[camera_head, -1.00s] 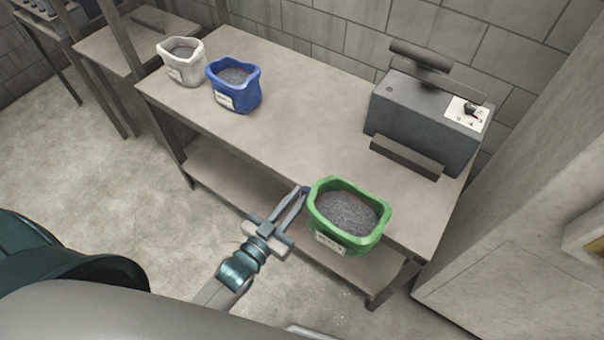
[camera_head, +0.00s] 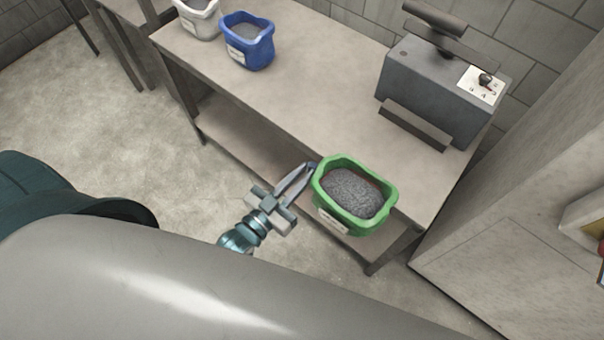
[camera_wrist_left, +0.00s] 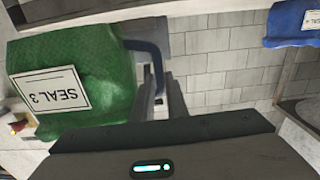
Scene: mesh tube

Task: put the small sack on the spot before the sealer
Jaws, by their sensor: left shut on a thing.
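The green sack (camera_head: 355,195), open at the top and full of grey grains, shows at the table's front edge, right of centre in the head view. My left gripper (camera_head: 309,170) is shut on its left rim. In the left wrist view the green sack (camera_wrist_left: 75,80) fills the left side, with a white label reading SEAL 3, upside down. The left gripper's fingers (camera_wrist_left: 158,92) are beside it. Whether the sack's base touches the table is hidden. The grey sealer (camera_head: 440,90) stands at the table's back right, with a dark bar low on its front. My right gripper is not in view.
A blue sack (camera_head: 247,42) and a white sack (camera_head: 198,18), cut off by the picture's top edge, stand at the table's left end. The table top (camera_head: 310,85) between them and the sealer is clear. A pale cabinet (camera_head: 510,255) stands at the right.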

